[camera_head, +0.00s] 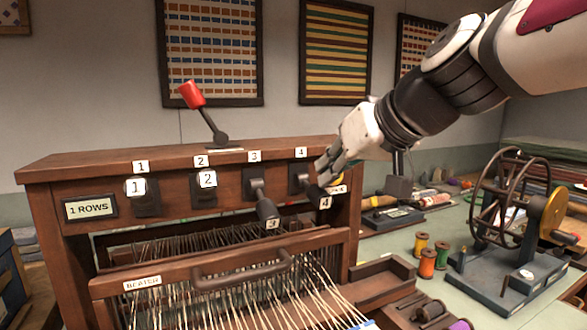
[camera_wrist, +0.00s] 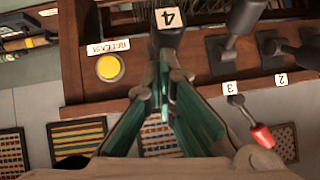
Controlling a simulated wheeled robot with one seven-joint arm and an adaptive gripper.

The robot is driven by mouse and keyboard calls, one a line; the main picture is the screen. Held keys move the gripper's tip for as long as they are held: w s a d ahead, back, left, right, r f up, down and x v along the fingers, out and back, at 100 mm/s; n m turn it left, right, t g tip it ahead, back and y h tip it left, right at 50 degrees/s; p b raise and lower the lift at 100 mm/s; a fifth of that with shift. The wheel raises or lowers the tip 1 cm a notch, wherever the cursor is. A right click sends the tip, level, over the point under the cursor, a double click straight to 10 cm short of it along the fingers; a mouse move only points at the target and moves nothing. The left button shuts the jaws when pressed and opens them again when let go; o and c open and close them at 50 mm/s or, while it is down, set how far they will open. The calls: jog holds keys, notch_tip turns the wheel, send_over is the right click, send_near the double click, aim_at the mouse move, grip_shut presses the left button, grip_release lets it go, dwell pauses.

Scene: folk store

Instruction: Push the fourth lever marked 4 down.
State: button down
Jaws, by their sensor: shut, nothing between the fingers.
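The lever marked 4 (camera_head: 317,194) is dark with a white "4" on its end and sticks out from the right part of the wooden loom's front panel, angled downward. It also shows in the wrist view (camera_wrist: 167,40), at the fingertips. My gripper (camera_head: 326,172) is shut and empty, right at this lever from above and behind. Whether the tips touch it I cannot tell. The lever marked 3 (camera_head: 264,207) to its left also angles downward. The levers marked 2 (camera_head: 207,180) and 1 (camera_head: 135,188) point more toward the head camera.
A red-knobbed handle (camera_head: 193,96) stands on the loom's top. A yellow button (camera_wrist: 109,67) lies beside lever 4. The beater bar (camera_head: 215,275) and threads lie below the levers. A spinning wheel (camera_head: 515,220) and thread spools (camera_head: 427,263) stand on the table at right.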

jog(key=shift+s+d+f+t+b, duration=0.15)
jog(key=shift+f+t+b, duration=0.15)
jog(key=shift+b, duration=0.4)
jog(key=b, duration=0.3)
jog(key=shift+s+f+t, duration=0.15)
jog(key=shift+f+t, duration=0.1)
jog(key=shift+t, duration=0.05)
jog(key=f+t+b, duration=0.1)
jog(key=b, duration=0.4)
jog(key=t+y+b, duration=0.1)
jog(key=b, duration=0.4)
jog(key=shift+s+d+f+b, duration=0.1)
jog(key=shift+s+f+b, duration=0.15)
jog(key=shift+f+b, duration=0.15)
jog(key=shift+t+y+b, duration=0.3)
jog(key=shift+b, duration=0.25)
jog(key=shift+s+f+b, duration=0.1)
jog(key=shift+s+b, duration=0.05)
jog(key=shift+b, duration=1.15)
